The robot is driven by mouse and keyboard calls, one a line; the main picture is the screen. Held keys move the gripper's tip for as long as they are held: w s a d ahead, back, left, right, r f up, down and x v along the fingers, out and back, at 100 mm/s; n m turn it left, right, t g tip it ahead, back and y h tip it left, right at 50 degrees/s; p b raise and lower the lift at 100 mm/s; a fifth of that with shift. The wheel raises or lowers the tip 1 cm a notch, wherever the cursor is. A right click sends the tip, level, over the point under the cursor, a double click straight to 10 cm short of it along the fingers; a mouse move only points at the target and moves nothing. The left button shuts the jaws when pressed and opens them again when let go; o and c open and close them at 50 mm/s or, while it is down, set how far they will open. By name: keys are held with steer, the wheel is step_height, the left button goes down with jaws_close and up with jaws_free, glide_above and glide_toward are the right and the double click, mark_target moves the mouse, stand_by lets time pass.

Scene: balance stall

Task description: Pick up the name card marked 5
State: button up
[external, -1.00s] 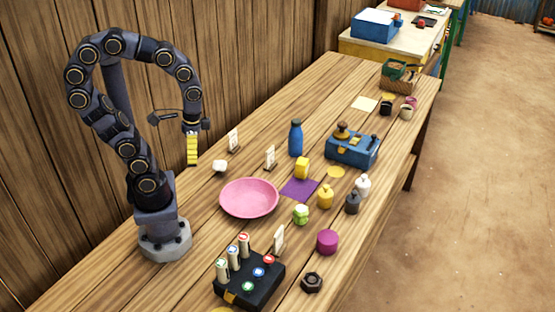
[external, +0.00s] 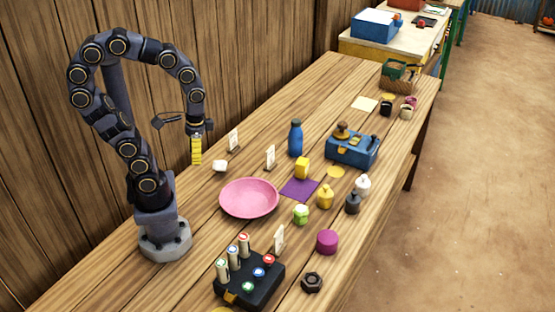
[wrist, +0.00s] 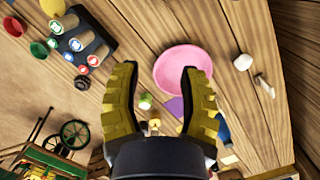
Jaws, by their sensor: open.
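Three small upright name cards stand on the wooden table in the external view: a back card (external: 233,139), a middle card (external: 270,157) and a front card (external: 279,239) behind the black stamp block. Their marks are too small to read, so I cannot tell which is marked 5. My gripper (external: 196,150) points down in the air, left of the back card, with its yellow fingers overlapping each other. In the wrist view my gripper (wrist: 158,70) has its fingers spread and nothing between them. A pale card-like piece (wrist: 265,86) lies to its right there.
A pink plate (external: 249,198) and a small white object (external: 220,166) are near the arm. A blue bottle (external: 295,138), yellow block (external: 302,168), blue box (external: 352,149) and black stamp block (external: 249,279) stand on the table. The table's back left stretch is clear.

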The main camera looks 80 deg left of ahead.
steer(key=w+a+f+n+t, duration=0.1)
steer(key=w+a+f, duration=0.1)
steer(key=w, duration=0.4)
steer(key=w+a+f+n+t, duration=0.1)
steer(key=w+a+f+n, duration=0.15)
steer(key=w, duration=0.35)
steer(key=n+t+y, duration=0.4)
steer(key=n+y, duration=0.1)
glide_toward(268, 151)
steer(key=x, duration=0.7)
steer(key=shift+a, duration=0.1)
steer(key=shift+x, duration=3.85)
jaws_close()
